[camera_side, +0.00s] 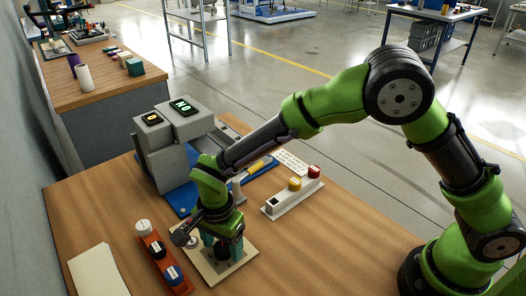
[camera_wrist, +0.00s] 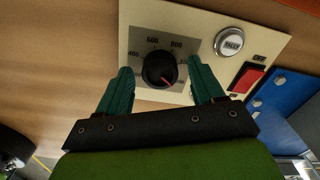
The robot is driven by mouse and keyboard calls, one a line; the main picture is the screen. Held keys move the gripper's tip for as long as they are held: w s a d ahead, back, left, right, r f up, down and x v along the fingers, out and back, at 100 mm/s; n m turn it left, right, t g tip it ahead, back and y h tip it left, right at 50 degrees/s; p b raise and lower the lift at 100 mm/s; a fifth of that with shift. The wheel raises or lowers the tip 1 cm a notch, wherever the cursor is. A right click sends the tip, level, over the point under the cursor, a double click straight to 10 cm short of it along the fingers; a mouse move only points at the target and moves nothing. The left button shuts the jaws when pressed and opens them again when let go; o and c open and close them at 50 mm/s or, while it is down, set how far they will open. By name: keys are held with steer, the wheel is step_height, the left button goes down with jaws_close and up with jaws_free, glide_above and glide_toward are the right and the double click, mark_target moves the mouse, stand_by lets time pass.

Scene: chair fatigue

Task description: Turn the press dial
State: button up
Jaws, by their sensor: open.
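The press dial (camera_wrist: 160,70) is a round black knob with a red pointer mark, set in a grey scale plate with printed numbers, of which 400, 600 and 800 look readable. In the wrist view the pointer is toward the lower right. The dial sits on a cream control panel (camera_wrist: 205,20); the panel also shows in the side view (camera_side: 240,262). My gripper (camera_wrist: 163,84) is open, its two teal fingers apart on the left and right of the dial. In the side view my gripper (camera_side: 220,254) is low over the panel and hides most of the dial. Contact with the knob cannot be told.
A round silver button (camera_wrist: 229,42) and a red switch (camera_wrist: 246,77) are on the panel beside the dial. A grey press with displays (camera_side: 172,150) stands behind. An orange rack with several bottles (camera_side: 165,262) is close on the left; a button box (camera_side: 291,200) is right.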

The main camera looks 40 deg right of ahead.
steer(key=shift+c, duration=0.3)
steer(key=c, duration=1)
steer(key=shift+n, duration=0.3)
